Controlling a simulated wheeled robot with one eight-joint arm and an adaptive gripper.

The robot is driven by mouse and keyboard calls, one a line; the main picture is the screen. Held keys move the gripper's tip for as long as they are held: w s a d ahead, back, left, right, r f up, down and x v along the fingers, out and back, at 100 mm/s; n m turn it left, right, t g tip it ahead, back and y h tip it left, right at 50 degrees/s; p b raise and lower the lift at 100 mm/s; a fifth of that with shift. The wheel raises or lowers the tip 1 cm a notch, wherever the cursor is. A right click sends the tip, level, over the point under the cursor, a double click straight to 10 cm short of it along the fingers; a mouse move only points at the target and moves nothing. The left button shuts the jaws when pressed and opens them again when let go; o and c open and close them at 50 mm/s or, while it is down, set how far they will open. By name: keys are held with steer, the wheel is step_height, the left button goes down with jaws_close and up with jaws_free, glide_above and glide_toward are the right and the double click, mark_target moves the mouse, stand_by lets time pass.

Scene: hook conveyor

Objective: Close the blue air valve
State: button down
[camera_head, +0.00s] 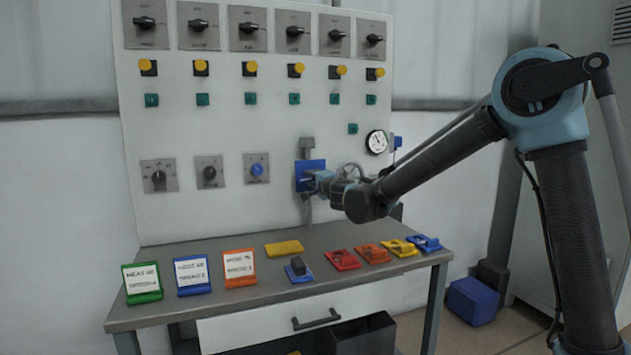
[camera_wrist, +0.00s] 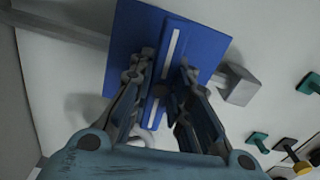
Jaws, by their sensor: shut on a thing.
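The blue air valve (camera_head: 303,166) is on the white panel, a blue square plate on a grey vertical pipe. In the wrist view its plate (camera_wrist: 208,45) carries a raised blue handle bar (camera_wrist: 176,32) with white stripes. The bar lies roughly crosswise to the grey pipe (camera_wrist: 70,34). My gripper (camera_wrist: 165,72) has one finger on each side of the bar and is shut on it. In the head view my gripper (camera_head: 318,181) reaches the valve from the right and hides part of it.
A round gauge (camera_head: 376,142) is right of the valve, and a blue-knobbed switch (camera_head: 257,170) is left. Below, the grey table (camera_head: 225,301) holds colored sign stands and several lockout pieces. A blue box (camera_head: 472,301) is on the floor at right.

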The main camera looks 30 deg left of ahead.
steer(key=shift+m, duration=0.6)
steer(key=c, duration=1.5)
jaws_free()
steer(key=shift+d, duration=0.1)
steer(key=v, duration=1.1)
steer(key=shift+s+d+f, duration=0.1)
steer(key=shift+s+d, duration=0.2)
